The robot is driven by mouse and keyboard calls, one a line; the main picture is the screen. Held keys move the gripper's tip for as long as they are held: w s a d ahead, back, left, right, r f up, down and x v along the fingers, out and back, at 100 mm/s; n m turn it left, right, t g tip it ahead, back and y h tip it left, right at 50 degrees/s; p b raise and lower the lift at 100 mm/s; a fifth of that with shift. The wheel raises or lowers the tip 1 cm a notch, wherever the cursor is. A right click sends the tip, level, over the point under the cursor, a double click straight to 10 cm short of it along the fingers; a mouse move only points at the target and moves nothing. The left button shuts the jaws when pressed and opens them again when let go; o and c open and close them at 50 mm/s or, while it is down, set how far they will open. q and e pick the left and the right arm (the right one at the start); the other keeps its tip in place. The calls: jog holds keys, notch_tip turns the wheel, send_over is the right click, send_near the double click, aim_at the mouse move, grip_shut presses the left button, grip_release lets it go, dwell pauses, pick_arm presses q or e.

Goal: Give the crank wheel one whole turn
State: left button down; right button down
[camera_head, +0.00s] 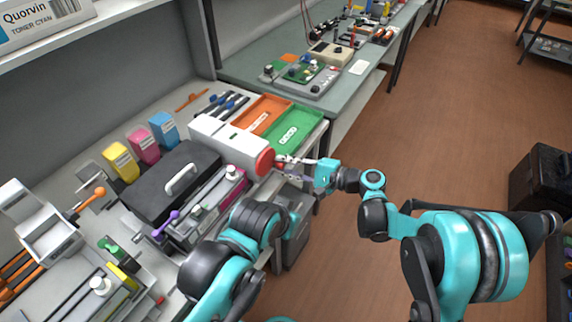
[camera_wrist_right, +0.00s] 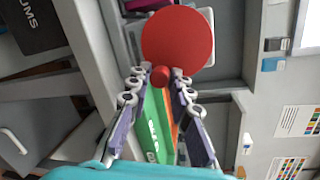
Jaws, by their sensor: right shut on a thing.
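The red crank wheel (camera_head: 264,161) sits on the end of a white box-shaped machine (camera_head: 222,139) at the bench edge. My right gripper (camera_head: 281,162) reaches it from the right. In the right wrist view the wheel is a red disc (camera_wrist_right: 177,36) with a small red handle knob (camera_wrist_right: 160,76) sticking out toward me. The fingertips of my right gripper (camera_wrist_right: 161,74) are shut on this knob, one on each side. My left arm shows at the bottom middle of the head view, but its gripper cannot be made out.
A green tray (camera_head: 318,116) and an orange tray (camera_head: 285,101) lie behind the machine. A black case (camera_head: 150,192) and yellow, pink and blue cartridges (camera_head: 163,131) stand to its left. Open floor (camera_head: 440,130) lies to the right.

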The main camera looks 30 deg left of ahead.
jog(key=shift+f+m, duration=0.15)
jog(key=shift+m, duration=0.35)
jog(key=c, duration=1.4)
grip_release()
jog(key=shift+o, duration=0.2)
jog(key=d+r, duration=0.1)
jog(key=d, duration=1)
jog(key=shift+w+d+r, duration=0.25)
jog(key=shift+d+r, duration=0.15)
